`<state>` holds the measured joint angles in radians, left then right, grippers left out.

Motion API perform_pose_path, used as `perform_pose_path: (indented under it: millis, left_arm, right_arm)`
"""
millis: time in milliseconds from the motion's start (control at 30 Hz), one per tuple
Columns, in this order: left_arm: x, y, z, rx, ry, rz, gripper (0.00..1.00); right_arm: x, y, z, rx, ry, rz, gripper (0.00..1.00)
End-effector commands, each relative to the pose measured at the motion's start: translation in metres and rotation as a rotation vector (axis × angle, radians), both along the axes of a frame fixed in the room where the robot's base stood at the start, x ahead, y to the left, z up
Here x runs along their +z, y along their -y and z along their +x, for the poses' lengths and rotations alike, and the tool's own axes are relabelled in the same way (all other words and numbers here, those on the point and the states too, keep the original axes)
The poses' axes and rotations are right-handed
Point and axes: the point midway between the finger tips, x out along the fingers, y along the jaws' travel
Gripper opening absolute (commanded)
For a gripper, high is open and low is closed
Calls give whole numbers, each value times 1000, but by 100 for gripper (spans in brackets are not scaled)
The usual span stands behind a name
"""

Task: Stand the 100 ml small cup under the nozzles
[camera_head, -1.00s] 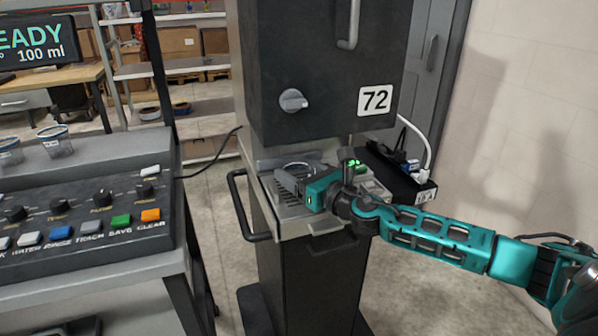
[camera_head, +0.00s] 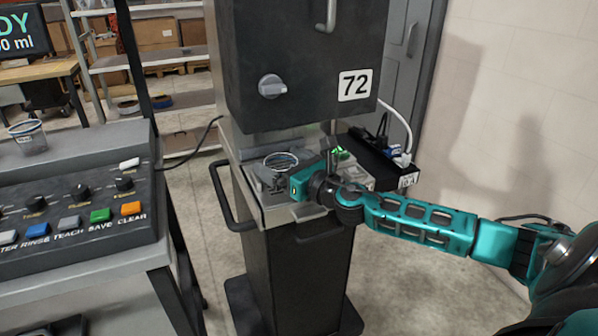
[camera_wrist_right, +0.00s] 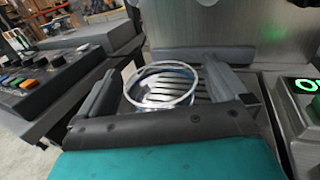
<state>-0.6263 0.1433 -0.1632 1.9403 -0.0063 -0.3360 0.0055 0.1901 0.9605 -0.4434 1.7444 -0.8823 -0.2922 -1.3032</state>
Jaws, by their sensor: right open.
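A small clear cup (camera_head: 281,161) shows as a round rim over the slotted drip tray (camera_head: 268,213) of the dispenser. In the right wrist view the cup (camera_wrist_right: 162,86) sits between the two dark fingers of my right gripper (camera_wrist_right: 165,88), with gaps visible on both sides. That gripper (camera_head: 272,176) is open, low over the tray and around the cup. The cup's lower part is largely hidden, so I cannot tell exactly how its base rests. The nozzles are hidden under the dark dispenser head (camera_head: 305,65). My left gripper is not in view.
The dispenser head marked 72 overhangs the tray. A button console (camera_head: 75,205) stands at the left, with another clear cup (camera_head: 28,137) on top. A black box with cables (camera_head: 385,160) is right of the tray. A wall closes off the right side.

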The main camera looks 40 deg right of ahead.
Motion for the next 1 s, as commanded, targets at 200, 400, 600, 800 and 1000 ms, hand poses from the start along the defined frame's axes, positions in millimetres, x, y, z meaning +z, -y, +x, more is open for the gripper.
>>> perform_pose_path:
  millis: [200,400,600,800,1000]
  left_arm:
    - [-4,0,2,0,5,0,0]
    - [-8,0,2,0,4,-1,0]
    - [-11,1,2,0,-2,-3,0]
    - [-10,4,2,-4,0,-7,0]
    - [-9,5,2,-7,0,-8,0]
  right_arm:
    - [-3,2,-26,2,-5,-4,100]
    - [-3,5,-51,2,-5,-3,100]
    - [-3,8,-73,1,-5,-3,100]
    - [-3,10,-92,0,-6,-1,100]
    - [-2,11,-109,1,-4,4,100]
